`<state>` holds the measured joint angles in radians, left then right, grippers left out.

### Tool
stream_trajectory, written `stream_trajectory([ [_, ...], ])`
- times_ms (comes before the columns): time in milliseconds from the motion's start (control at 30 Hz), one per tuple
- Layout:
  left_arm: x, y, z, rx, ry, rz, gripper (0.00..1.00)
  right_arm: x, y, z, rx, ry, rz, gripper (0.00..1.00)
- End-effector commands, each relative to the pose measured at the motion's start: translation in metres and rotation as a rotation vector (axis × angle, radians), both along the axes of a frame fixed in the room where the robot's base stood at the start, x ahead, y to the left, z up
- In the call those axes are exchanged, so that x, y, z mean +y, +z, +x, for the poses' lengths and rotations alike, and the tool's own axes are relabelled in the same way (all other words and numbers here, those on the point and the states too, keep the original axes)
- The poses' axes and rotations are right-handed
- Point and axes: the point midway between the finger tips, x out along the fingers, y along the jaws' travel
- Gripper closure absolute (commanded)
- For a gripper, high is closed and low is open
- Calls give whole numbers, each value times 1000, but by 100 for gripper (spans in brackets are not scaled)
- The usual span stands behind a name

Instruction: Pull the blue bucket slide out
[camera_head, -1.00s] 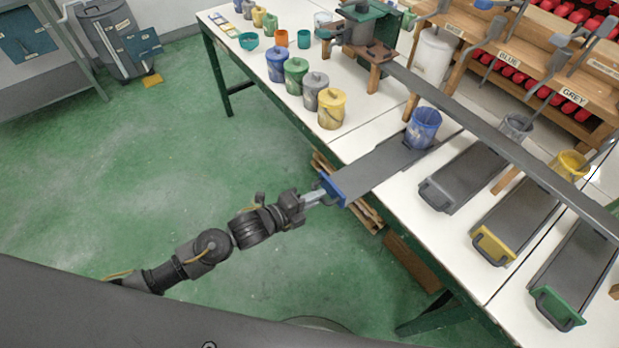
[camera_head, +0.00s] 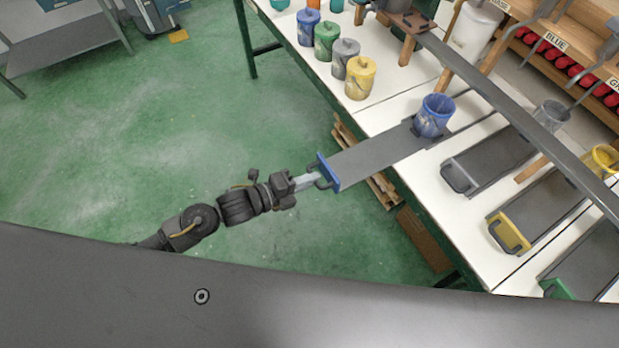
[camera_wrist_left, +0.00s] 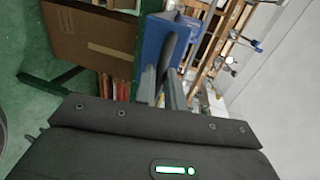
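The blue bucket slide (camera_head: 372,156) is a grey board with a blue front plate (camera_head: 327,171) and a handle. It sticks out well past the table edge over the floor. A blue bucket (camera_head: 434,115) stands upright at its far end, over the table. My left gripper (camera_head: 314,181) is at the handle and looks shut on it; the fingertips are partly hidden. In the left wrist view the gripper's fingers (camera_wrist_left: 166,85) are close together beside the blue plate (camera_wrist_left: 153,52). My right gripper is not in view.
Grey, yellow-handled and green-handled slides lie on the white table (camera_head: 425,186) to the right. A long grey rail (camera_head: 510,105) crosses above the slides. Several lidded paint pots, including a yellow one (camera_head: 360,78), stand at the table's left edge.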

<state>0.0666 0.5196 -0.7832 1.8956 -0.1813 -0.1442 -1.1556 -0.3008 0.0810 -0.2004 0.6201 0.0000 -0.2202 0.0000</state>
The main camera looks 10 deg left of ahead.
Motion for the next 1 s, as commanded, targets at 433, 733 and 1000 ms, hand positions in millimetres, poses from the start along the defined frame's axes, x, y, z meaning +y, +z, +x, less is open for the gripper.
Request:
stream_trajectory([
  [433,1,-1,0,1,0,3,67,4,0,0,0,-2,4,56],
  [733,34,5,-24,1,2,6,67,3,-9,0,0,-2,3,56],
  [1000,72,16,-52,3,2,5,67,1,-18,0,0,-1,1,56],
])
